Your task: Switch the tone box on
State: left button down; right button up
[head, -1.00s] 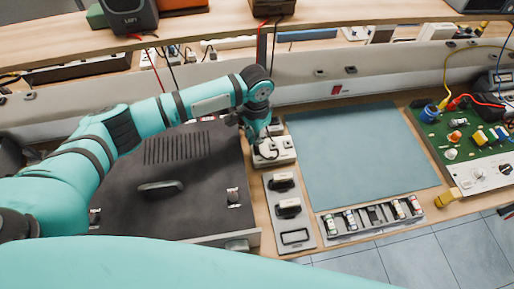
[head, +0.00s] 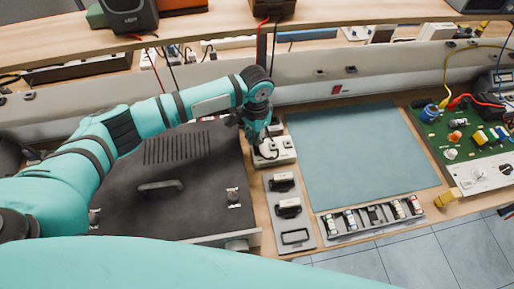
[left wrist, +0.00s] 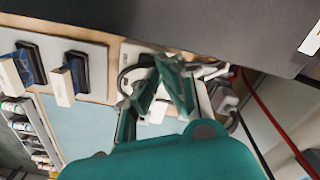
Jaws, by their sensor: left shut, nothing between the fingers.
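A small pale box (head: 282,148), which I take to be the tone box, stands on the bench between the dark panel and the blue mat. A dark looped lead lies over it. My left gripper (head: 258,147) is pointed down at its left part, fingers shut with nothing between them. In the left wrist view the gripper (left wrist: 166,68) is over the pale box (left wrist: 132,52), which the fingers partly cover. I cannot tell whether the fingertips touch it. Its switch is hidden or too small to make out. My right gripper is not in view.
A large dark panel with a handle (head: 160,186) lies on the left. In front of the pale box is a grey plate (head: 281,222) with black-and-white parts. The blue mat (head: 360,155) is clear. A parts tray (head: 372,218) and a green circuit board (head: 460,135) are on the right.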

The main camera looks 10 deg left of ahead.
pick_arm(q)
jog(key=shift+f+b, duration=0.35)
jog(key=shift+f, duration=0.7)
dwell(0.4)
notch_tip(320, 180, up, 7)
jog(key=p, duration=0.8)
jog(key=shift+r, duration=0.1)
dwell(0.3)
